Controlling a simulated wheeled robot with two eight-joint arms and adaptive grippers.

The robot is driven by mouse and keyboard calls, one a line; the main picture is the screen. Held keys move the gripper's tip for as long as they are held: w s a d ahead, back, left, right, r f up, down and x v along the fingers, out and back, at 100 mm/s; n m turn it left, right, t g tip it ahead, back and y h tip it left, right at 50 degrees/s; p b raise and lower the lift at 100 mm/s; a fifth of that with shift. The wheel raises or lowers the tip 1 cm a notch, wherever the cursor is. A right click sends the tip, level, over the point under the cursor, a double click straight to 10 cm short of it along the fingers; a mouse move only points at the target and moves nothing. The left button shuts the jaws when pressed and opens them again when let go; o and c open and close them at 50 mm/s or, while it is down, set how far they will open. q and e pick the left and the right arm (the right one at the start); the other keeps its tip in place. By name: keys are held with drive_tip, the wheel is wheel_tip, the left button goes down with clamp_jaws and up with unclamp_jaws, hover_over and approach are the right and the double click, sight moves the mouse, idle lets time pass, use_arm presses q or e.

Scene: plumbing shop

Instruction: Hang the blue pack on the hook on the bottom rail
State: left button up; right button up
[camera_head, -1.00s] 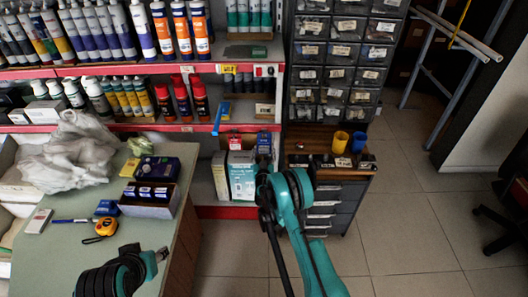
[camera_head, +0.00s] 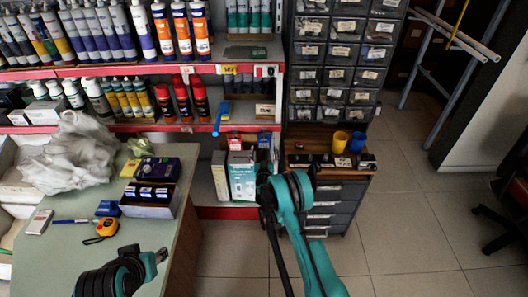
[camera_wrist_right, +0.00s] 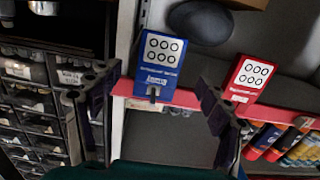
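The blue pack (camera_head: 264,139), a flat box with six circles on a white label, is at the red middle shelf rail. In the right wrist view the blue pack (camera_wrist_right: 161,62) appears to hang from a small hook at that rail (camera_wrist_right: 188,98). My right gripper (camera_wrist_right: 155,95) is open, its fingers on either side of the pack's line, with no clear contact. In the head view the right gripper (camera_head: 264,168) is just below the pack, mostly hidden by my arm. The bottom rail (camera_head: 232,212) runs lower down; its hook is not visible. My left gripper (camera_head: 160,256) is over the counter.
A red pack (camera_head: 235,140) hangs beside the blue one. Boxes (camera_head: 241,178) stand on the low shelf behind my right arm. A drawer cabinet (camera_head: 335,205) with yellow and blue cups is at right. The counter (camera_head: 60,258) holds a tape measure and bag.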

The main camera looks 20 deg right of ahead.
drive_tip(key=shift+r, duration=0.1)
drive_tip(key=s+d+r+m+g+h, duration=0.1)
drive_tip(key=s+r, duration=0.1)
drive_tip(key=r, duration=0.8)
drive_tip(key=s+d+r+g, duration=0.1)
drive_tip(key=s+r, duration=0.2)
drive_tip(key=r, duration=0.7)
drive_tip(key=s+d+r+g, duration=0.1)
drive_tip(key=s+r+g, duration=0.35)
drive_tip(key=s, duration=0.75)
drive_tip(key=s+a+f+n+g+y, duration=0.1)
drive_tip(key=s+a+y, duration=0.1)
drive_tip(key=s, duration=0.8)
drive_tip(key=s+a+f+n+g+y, duration=0.1)
drive_tip(key=s+a, duration=0.3)
drive_tip(key=s, duration=0.6)
drive_tip(key=s+a+f+n+g+y, duration=0.1)
drive_tip(key=s+a+f+n+y, duration=0.1)
drive_tip(key=s, duration=0.8)
drive_tip(key=shift+s+a+f+g+y, duration=0.15)
drive_tip(key=shift+s+a+g+y, duration=0.3)
drive_tip(key=shift+a, duration=0.3)
